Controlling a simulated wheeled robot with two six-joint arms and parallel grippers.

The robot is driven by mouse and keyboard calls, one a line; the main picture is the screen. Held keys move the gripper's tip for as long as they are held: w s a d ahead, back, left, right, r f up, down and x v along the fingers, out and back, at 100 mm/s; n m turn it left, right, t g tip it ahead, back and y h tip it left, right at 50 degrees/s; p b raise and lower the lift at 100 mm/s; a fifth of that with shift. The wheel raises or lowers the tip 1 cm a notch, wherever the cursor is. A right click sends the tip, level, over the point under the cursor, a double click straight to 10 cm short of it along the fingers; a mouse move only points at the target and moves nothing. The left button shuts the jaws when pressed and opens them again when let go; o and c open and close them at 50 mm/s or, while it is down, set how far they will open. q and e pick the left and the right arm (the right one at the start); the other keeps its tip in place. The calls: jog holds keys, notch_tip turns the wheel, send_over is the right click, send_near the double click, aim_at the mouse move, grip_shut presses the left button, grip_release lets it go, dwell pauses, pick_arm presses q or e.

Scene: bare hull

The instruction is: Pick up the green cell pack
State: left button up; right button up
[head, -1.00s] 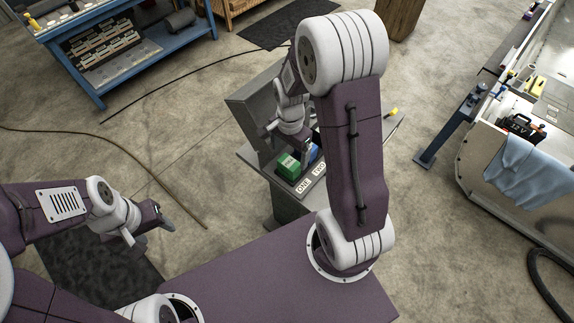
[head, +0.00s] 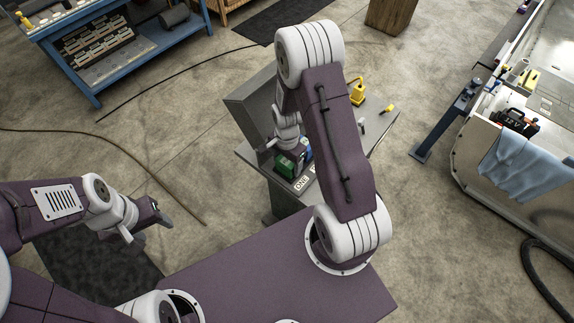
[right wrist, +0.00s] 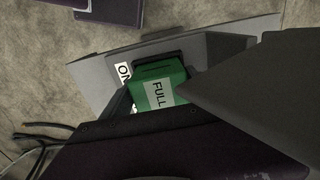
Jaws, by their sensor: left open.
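The green cell pack (head: 284,168) sits at the front left of the grey stand, by a label reading ONE. My left gripper (head: 150,230) is open and empty, above the floor at the left.
The grey stand (head: 345,150) has a raised left panel (head: 250,108) close to my right gripper. A blue pack (head: 309,151) is beside the green one. Yellow-topped items (head: 357,92) stand at the back. A blue bench (head: 85,75) and a pale hull (head: 470,160) lie farther off.

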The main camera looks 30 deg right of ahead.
jog(key=c, duration=1.3)
jog(key=shift+w+r, duration=0.1)
jog(key=shift+r, duration=0.4)
jog(key=r, duration=0.2)
jog(key=r+b, duration=0.1)
jog(key=shift+s+d+r, duration=0.3)
jog(key=shift+s, duration=0.1)
jog(key=s+d+r, duration=0.2)
jog(key=s, duration=0.1)
jog(key=s+d+r+b, duration=0.1)
jog(key=s+d+r, duration=0.1)
jog(key=s, duration=0.1)
jog(key=s+d+r, duration=0.2)
jog(key=s, duration=0.1)
jog(key=shift+r, duration=0.25)
